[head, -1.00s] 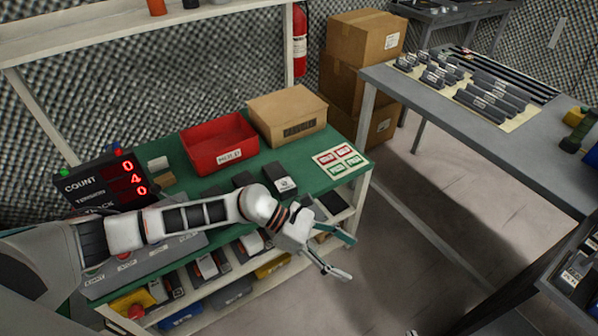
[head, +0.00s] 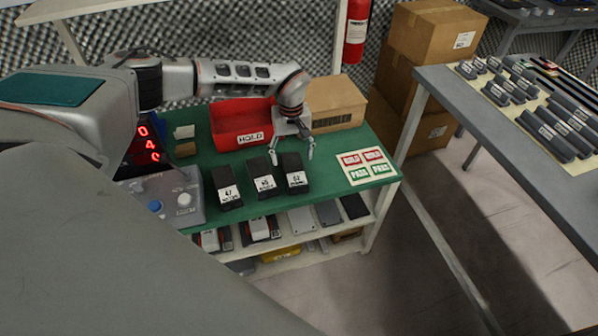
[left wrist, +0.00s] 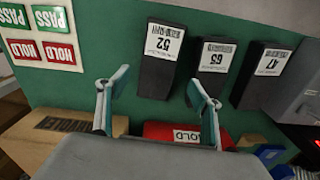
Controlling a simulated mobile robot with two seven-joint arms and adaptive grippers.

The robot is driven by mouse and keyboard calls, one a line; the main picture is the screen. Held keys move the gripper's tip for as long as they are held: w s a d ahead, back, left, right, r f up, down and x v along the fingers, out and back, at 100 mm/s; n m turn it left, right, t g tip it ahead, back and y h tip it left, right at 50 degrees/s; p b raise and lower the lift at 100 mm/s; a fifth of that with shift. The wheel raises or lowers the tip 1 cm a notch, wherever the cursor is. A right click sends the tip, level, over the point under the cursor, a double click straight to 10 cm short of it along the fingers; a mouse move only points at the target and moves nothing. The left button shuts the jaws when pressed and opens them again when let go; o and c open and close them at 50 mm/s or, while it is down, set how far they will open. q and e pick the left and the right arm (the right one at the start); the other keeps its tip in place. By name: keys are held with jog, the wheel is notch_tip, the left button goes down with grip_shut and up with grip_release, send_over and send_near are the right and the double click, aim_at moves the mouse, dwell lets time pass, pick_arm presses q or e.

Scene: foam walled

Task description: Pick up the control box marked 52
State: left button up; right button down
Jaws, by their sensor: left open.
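The control box marked 52 (head: 295,177) is dark with a white label and lies on the green bench top, rightmost of three similar boxes. In the left wrist view, box 52 (left wrist: 159,62) appears upside down, just beyond the fingertips and roughly centred between them. My left gripper (head: 292,156) is open and empty over the bench, just behind box 52 in the head view. Its two fingers also show spread in the left wrist view (left wrist: 158,82). The boxes marked 65 (head: 264,180) and 47 (head: 229,188) lie to the left of box 52. My right gripper is not in view.
A red HOLD bin (head: 232,122) and a cardboard box (head: 338,104) stand behind the gripper. A HOLD/PASS card (head: 367,167) lies at the bench's right end. A grey button panel (head: 165,196) sits left of the boxes. Bench space between box 52 and the card is clear.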

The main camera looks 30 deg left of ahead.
aim_at(294, 169)
pick_arm(q)
jog(key=f, duration=0.6)
jog(key=shift+s+d+b, duration=0.2)
jog(key=shift+d+b, duration=0.2)
jog(key=shift+w+f, duration=0.1)
jog(key=shift+f, duration=0.2)
jog(key=c, duration=1.4)
